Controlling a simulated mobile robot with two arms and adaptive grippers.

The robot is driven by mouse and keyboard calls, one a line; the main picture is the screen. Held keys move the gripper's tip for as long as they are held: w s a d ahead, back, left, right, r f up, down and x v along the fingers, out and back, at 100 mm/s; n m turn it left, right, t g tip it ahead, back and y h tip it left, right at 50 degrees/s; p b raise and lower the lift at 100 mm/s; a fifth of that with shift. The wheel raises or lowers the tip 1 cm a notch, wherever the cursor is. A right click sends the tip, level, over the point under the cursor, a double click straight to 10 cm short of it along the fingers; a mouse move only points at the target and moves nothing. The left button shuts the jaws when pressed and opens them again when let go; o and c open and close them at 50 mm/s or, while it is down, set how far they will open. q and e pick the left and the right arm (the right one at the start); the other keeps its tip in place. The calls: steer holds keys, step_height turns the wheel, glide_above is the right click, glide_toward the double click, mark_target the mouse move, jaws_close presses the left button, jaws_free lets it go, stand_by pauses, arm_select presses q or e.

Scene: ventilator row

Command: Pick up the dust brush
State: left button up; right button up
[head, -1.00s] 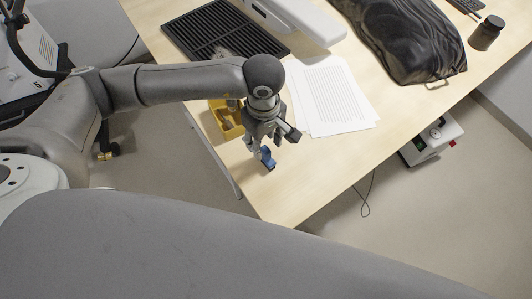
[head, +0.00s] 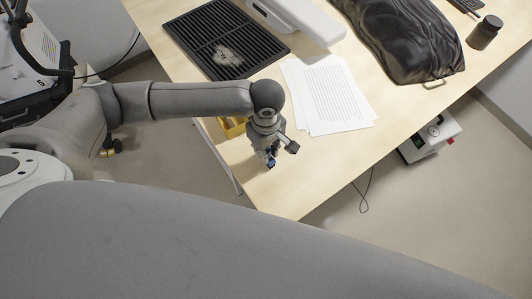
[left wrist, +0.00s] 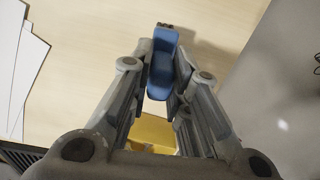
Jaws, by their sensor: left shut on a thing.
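The dust brush (left wrist: 162,68) has a blue handle and a small dark end with bristles in the left wrist view. My left gripper (left wrist: 161,80) is shut on its blue handle. In the head view my left gripper (head: 271,158) is over the near corner of the wooden table, and only a small bit of the blue brush (head: 271,163) shows below the fingers. I cannot tell whether the brush touches the table. My right gripper is not in view.
A yellow bin (head: 232,127) is at the table's left edge, partly behind my left arm. Printed sheets (head: 328,95) lie right of the gripper. A black grille (head: 222,40) with a pale dusty patch, a black bag (head: 400,40) and a dark jar (head: 484,33) are farther back.

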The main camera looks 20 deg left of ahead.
arm_select(q)
steer(key=shift+r, duration=0.1)
jaws_close()
steer(key=shift+r+b, duration=0.65)
steer(key=shift+w+r+b, duration=0.1)
steer(key=shift+r+b, duration=0.45)
steer(key=shift+r, duration=0.05)
steer(key=s+d+r, duration=0.1)
steer(key=s+r, duration=0.9)
steer(key=s, duration=0.4)
steer(key=shift+r+p, duration=0.2)
steer(key=shift+p, duration=0.2)
steer(key=shift+d, duration=0.1)
